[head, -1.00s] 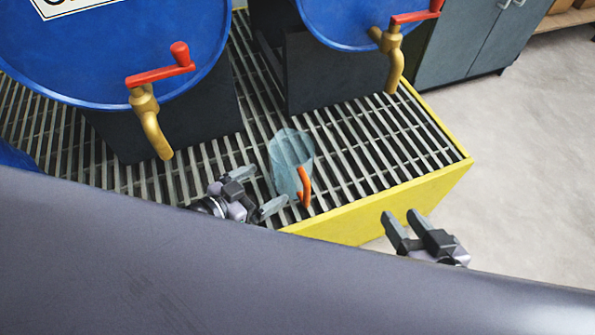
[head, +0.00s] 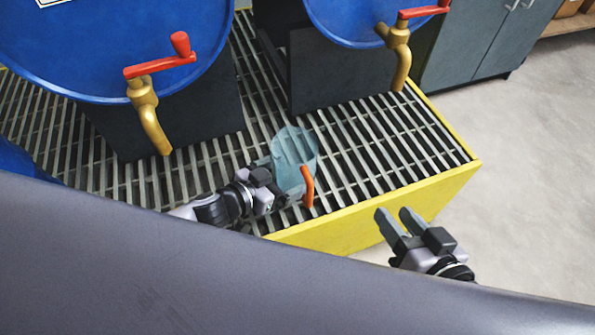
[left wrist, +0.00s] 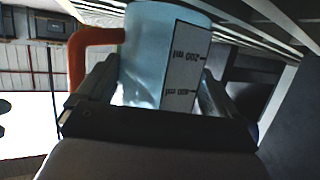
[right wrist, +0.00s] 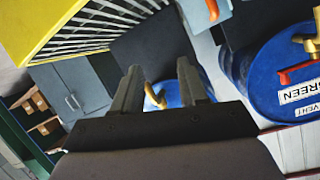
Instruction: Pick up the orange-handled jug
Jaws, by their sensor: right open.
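The jug (head: 293,160) is translucent blue with an orange handle (head: 308,186). It stands upright on the metal grating. In the left wrist view the jug (left wrist: 165,60) shows volume marks, and its handle (left wrist: 88,50) is on the left. My left gripper (head: 275,181) is at the jug's left side, with its fingers on either side of the body. Whether the fingers press on the jug or only surround it is unclear. My right gripper (head: 398,222) is open and empty, right of the jug, by the platform's yellow edge.
The grating (head: 355,143) has a yellow border (head: 400,205). Blue barrels (head: 110,50) with brass taps (head: 148,115) and red levers stand on dark supports behind the jug. Grey cabinets (head: 478,45) stand at the back right. The floor on the right is clear.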

